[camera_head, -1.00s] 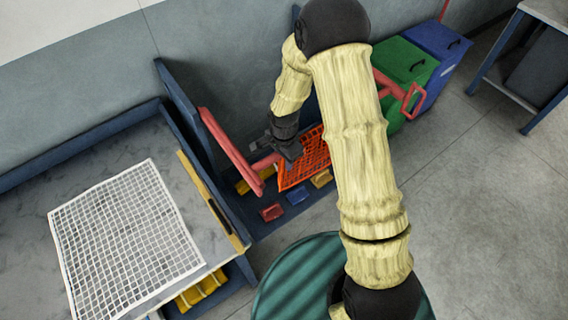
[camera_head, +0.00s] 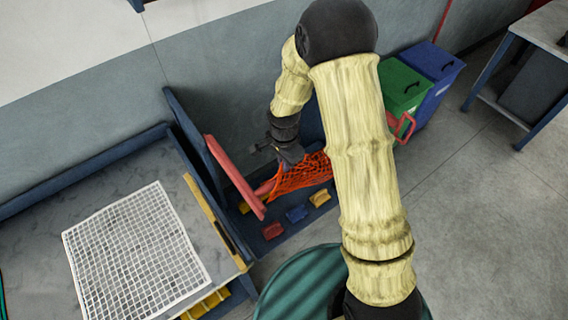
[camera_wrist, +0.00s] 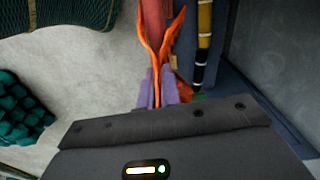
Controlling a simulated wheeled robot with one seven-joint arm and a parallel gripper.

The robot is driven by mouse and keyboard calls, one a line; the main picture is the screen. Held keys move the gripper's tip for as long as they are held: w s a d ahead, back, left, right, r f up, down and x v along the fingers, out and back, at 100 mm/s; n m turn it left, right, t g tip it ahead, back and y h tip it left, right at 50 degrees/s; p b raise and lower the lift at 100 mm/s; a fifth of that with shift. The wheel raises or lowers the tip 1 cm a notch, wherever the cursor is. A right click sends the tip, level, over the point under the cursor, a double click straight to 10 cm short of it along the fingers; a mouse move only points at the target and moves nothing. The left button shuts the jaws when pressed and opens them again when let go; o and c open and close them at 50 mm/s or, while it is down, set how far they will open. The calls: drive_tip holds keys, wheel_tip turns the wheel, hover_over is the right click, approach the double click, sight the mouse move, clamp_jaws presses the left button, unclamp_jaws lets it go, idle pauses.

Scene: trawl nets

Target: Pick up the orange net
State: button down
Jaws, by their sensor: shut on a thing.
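The orange net (camera_head: 303,176) hangs in slack folds from my gripper (camera_head: 285,157) in the head view, between the red bar and my pale arm. In the wrist view my gripper (camera_wrist: 158,98) is shut, with its purple fingertips pinching a fold of the orange net (camera_wrist: 158,50). The fold stands up between and beyond the fingers. Part of the net is hidden behind my arm in the head view.
A red bar (camera_head: 232,175) runs close left of my gripper. Red, blue and yellow blocks (camera_head: 297,213) lie on the blue base below. A white net (camera_head: 135,255) lies on the grey table at left. Green (camera_head: 402,88) and blue (camera_head: 436,68) bins stand behind right.

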drive_tip(key=shift+f, duration=0.1)
wheel_tip(320, 180, up, 9)
drive_tip(key=p, duration=0.6)
wheel_tip(320, 180, up, 9)
drive_tip(key=p, duration=0.5)
drive_tip(key=shift+p, duration=0.35)
